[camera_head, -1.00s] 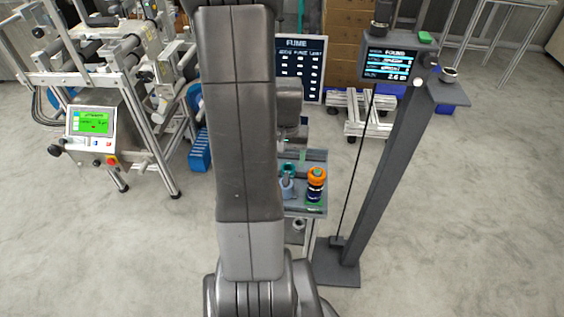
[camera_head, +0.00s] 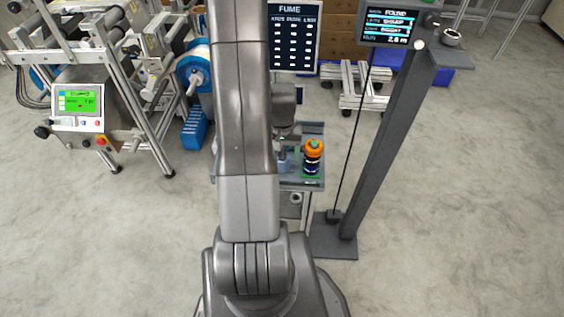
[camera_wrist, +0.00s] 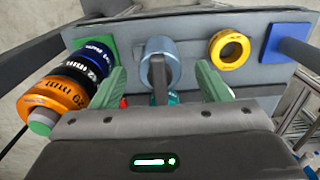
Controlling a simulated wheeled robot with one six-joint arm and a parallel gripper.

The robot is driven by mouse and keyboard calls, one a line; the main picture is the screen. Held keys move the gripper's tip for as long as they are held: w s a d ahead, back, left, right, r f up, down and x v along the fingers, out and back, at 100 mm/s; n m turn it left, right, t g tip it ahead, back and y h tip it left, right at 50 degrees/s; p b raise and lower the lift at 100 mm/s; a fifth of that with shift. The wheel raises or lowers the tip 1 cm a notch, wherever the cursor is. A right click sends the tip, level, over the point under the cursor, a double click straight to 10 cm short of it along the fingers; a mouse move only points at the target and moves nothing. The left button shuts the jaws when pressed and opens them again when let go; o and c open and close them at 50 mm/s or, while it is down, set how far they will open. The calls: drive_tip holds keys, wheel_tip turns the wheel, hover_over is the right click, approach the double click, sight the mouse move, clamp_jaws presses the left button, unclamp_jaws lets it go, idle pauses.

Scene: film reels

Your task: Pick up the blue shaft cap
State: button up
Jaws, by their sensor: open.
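In the wrist view, a light blue-grey round piece (camera_wrist: 163,47), which looks like the blue shaft cap, stands on the grey tray (camera_wrist: 130,32). A dark grey bar and a bit of teal (camera_wrist: 172,98) show at its near side; how they join it is unclear. My gripper (camera_wrist: 160,78) is open, with one green finger on each side of the piece's near part. No contact shows. In the head view the piece (camera_head: 282,160) shows in part beside my arm, below my gripper (camera_head: 287,138).
A stack of orange, black and blue rings (camera_wrist: 72,82) stands left of my gripper on a green pad (camera_wrist: 97,46). A yellow ring (camera_wrist: 229,49) lies to the right, near a blue pad (camera_wrist: 287,42). A grey post with a screen (camera_head: 388,140) stands right of the cart.

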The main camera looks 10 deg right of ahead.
drive_tip(key=shift+f, duration=1.25)
drive_tip(key=c, duration=1.2)
drive_tip(key=shift+r, duration=0.1)
